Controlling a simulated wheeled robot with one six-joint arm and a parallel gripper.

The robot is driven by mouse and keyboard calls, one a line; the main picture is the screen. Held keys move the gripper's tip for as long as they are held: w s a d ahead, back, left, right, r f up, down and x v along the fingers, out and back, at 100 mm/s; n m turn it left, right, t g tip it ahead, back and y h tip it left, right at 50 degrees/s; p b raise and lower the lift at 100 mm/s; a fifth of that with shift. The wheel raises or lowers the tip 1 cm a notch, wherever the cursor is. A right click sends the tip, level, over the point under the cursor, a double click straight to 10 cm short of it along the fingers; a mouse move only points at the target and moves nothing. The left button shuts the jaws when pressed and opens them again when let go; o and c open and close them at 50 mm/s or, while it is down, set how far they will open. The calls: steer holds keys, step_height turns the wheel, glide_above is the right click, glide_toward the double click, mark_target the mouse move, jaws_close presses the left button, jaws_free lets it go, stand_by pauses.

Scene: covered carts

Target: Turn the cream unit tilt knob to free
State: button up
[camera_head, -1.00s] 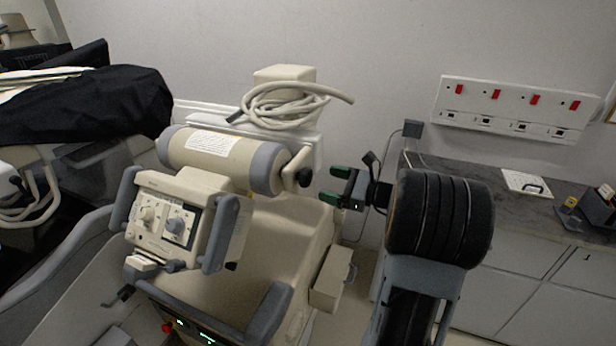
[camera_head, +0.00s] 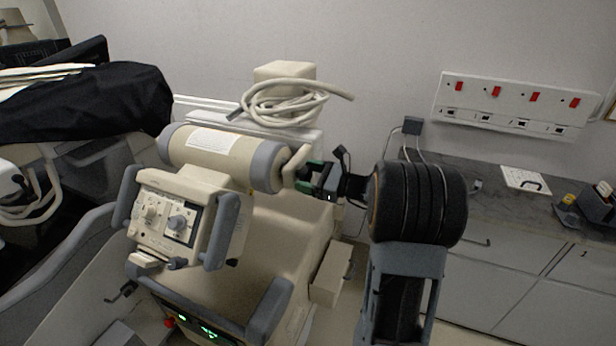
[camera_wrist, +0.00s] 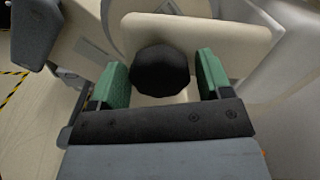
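The cream unit (camera_head: 235,150) has a cream and grey cylinder across its top with a cream bracket at its right end. In the wrist view the black tilt knob (camera_wrist: 160,70) sits in front of that cream bracket (camera_wrist: 195,33). My gripper (camera_wrist: 161,75) is open, with one green-padded finger on each side of the knob and a visible gap on both sides. In the head view my gripper (camera_head: 309,178) is at the right end of the cylinder, and the knob is hidden there behind the fingers.
A control panel (camera_head: 168,217) with dials and grey handles is on the unit's front. A coiled cream hose (camera_head: 285,105) lies on top behind. A grey counter (camera_head: 480,195) with drawers stands at the right. Black cloth (camera_head: 90,105) covers a cart at the left.

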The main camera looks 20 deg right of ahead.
steer(key=c, duration=0.7)
